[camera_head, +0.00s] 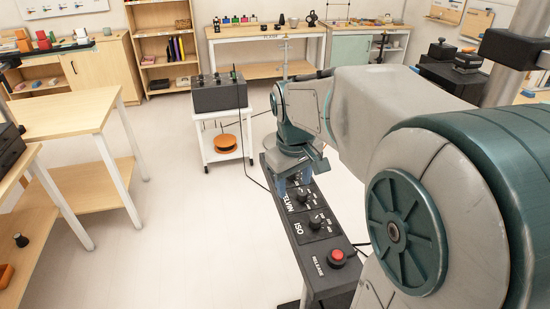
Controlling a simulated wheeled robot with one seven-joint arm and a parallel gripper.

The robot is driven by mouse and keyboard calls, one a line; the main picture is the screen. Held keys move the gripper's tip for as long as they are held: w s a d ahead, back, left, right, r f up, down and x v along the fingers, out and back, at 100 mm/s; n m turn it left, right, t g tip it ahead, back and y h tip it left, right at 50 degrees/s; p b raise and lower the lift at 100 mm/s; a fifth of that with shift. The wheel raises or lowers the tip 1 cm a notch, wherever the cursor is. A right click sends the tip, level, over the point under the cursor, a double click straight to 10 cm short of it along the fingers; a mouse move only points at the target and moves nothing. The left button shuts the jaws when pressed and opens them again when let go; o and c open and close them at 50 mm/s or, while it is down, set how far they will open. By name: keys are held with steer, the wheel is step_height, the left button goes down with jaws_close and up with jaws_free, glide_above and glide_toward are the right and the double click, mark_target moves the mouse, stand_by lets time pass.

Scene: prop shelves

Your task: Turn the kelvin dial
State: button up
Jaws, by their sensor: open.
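The kelvin dial (301,196) is a small black knob on a long dark control panel (310,254). It stands beside white lettering that reads "ELVIN", with the first letter hidden. White marks surround it. My gripper (293,182) points down over the far part of the panel, just beyond this knob. Its bluish fingers are apart, and I see nothing held between them. My wrist and arm hide the far end of the panel. I cannot tell whether a finger touches the knob.
The ISO dial (315,222) and a red button (337,257) sit nearer on the same panel. A white cart (222,157) with a dark box (219,93) stands behind to the left. A wooden table (65,114) stands at left.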

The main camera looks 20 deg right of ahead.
mark_target(302, 192)
steer(key=w+d+f+n+g, duration=0.1)
steer(key=w+d+f+n, duration=0.1)
steer(key=w+d, duration=0.35)
steer(key=w+d+f+n, duration=0.2)
steer(key=w+d, duration=0.1)
steer(key=w, duration=0.6)
steer(key=shift+y, duration=0.4)
step_height(302, 192, down, 14)
steer(key=shift+r+b, duration=0.1)
steer(key=shift+b, duration=0.2)
steer(key=c, duration=1)
